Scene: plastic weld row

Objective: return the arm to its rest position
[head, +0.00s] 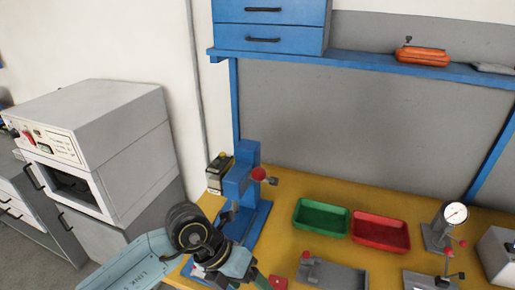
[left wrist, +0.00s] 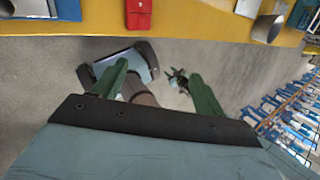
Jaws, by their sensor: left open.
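My left arm comes in from the lower left of the head view and bends at a dark round joint in front of the blue press. My left gripper (left wrist: 159,70) shows in the left wrist view with its two green fingers apart and nothing between them. It points over the grey floor, near the yellow table's edge. In the head view the gripper end is at the bottom edge and mostly cut off. My right gripper is not seen.
The yellow bench (head: 300,245) holds a blue press (head: 245,190), a green tray (head: 320,217), a red tray (head: 381,231), a grey fixture (head: 335,274) and a dial gauge (head: 455,214). A grey oven (head: 95,140) stands left. Open floor shows below the bench edge.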

